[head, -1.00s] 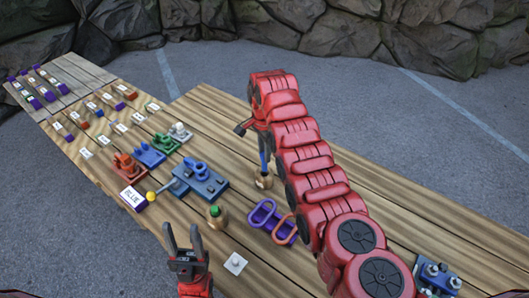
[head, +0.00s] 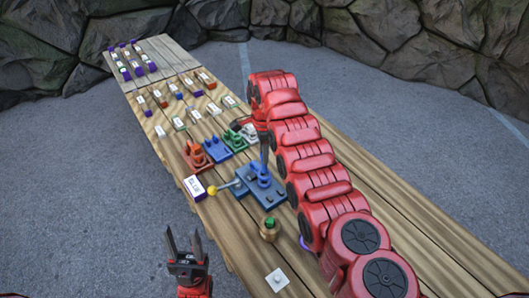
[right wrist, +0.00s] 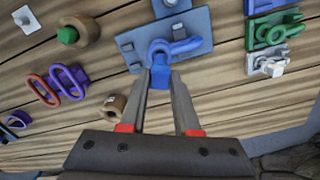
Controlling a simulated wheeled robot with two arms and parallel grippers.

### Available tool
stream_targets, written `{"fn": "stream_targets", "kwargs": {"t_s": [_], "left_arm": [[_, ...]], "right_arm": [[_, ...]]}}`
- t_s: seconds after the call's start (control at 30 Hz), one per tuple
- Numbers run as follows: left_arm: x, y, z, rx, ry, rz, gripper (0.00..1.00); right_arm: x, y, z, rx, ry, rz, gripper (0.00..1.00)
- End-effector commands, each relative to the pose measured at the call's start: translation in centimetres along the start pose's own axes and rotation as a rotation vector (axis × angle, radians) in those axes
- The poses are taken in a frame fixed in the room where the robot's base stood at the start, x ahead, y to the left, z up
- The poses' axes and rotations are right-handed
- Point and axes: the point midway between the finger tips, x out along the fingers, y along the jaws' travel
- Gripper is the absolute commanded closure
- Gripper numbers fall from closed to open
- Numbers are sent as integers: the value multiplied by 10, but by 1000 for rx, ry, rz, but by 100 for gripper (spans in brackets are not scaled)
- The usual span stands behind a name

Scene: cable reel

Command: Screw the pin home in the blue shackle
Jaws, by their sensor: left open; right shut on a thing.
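The blue shackle (head: 260,172) stands on a blue base plate (head: 268,199) at the middle of the bench. It also shows in the right wrist view (right wrist: 183,44), at the top centre. My right gripper (head: 264,148) is over the shackle. In the right wrist view it (right wrist: 161,82) is shut on a blue pin (right wrist: 159,76), whose far end meets the shackle. I cannot tell how far the pin is in. My left gripper (head: 184,244) is open and empty, in front of the bench's near edge.
Red (head: 196,154), blue (head: 217,146) and green (head: 236,138) pieces stand behind. Two round holders, one green-topped (right wrist: 67,36), one empty (right wrist: 113,107), and purple and orange loops (right wrist: 55,87) lie nearby.

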Motion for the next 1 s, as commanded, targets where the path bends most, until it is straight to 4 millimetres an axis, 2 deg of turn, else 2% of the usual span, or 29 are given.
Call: {"fn": "stream_targets", "kwargs": {"t_s": [0.6, 1.0], "left_arm": [[-5, 0, 1, 0, 0, 0, 50], [-6, 0, 1, 0, 0, 0, 50]], "right_arm": [[30, 0, 0, -1, 0, -2, 100], [34, 0, 0, -2, 0, -2, 100]]}}
